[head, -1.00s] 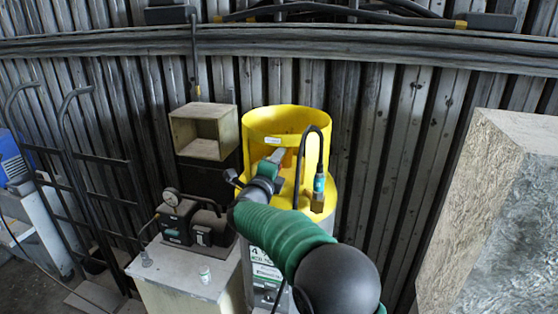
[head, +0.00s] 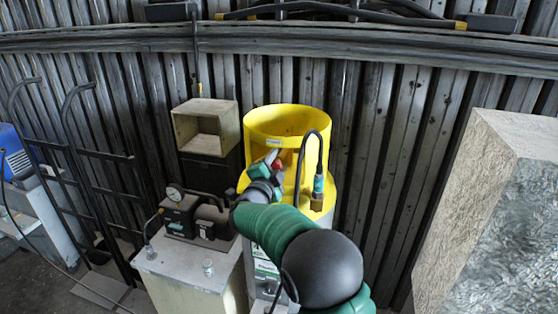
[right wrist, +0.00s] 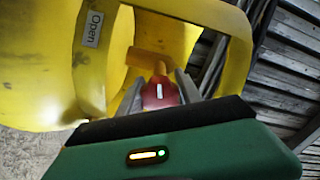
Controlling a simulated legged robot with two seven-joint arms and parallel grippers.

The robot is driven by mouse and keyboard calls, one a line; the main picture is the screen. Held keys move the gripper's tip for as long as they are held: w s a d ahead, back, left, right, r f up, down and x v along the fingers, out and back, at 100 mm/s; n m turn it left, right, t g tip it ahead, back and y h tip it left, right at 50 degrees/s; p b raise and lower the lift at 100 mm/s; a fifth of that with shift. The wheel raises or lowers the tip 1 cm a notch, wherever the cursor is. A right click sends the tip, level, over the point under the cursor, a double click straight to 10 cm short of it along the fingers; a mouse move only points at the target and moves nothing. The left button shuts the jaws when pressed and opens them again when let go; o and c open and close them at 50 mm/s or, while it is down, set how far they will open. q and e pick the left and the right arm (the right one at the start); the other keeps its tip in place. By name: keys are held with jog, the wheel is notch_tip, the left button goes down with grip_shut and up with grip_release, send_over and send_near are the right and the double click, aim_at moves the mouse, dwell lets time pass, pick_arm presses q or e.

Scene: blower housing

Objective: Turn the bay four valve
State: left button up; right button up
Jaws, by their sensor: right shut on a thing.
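A yellow gas cylinder (head: 287,121) with an open collar stands upright in the middle of the head view. Its red valve knob (right wrist: 161,92) with a white mark shows in the right wrist view, inside the collar opening. My right gripper (head: 277,161) reaches into the collar. In the right wrist view its two fingers (right wrist: 160,88) are on either side of the red knob and shut on it. A label reading "Open" (right wrist: 92,29) is on the collar. My left gripper is not in view.
A black hose (head: 300,165) bends over the cylinder's right side. A pump with a gauge (head: 190,213) stands on a pale cabinet (head: 190,270) to the left. An open wooden box (head: 206,127) is behind it. A large block (head: 490,210) stands at the right.

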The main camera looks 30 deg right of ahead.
jog(key=shift+w+a+f+n, duration=0.1)
jog(key=shift+a+f+n, duration=0.2)
jog(key=shift+f, duration=0.25)
jog(key=o, duration=1.1)
jog(key=shift+c, duration=0.2)
jog(key=shift+o, duration=1.2)
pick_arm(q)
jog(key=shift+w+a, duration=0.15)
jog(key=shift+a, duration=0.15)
pick_arm(e)
jog(key=shift+o, duration=0.3)
jog(key=shift+r, duration=0.3)
jog(key=shift+s+a, duration=0.25)
jog(key=shift+s, duration=0.05)
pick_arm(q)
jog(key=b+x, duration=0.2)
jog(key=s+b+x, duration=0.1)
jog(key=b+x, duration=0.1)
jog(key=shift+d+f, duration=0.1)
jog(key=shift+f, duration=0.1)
pick_arm(e)
jog(key=v, duration=1.6)
jog(key=shift+w, duration=0.1)
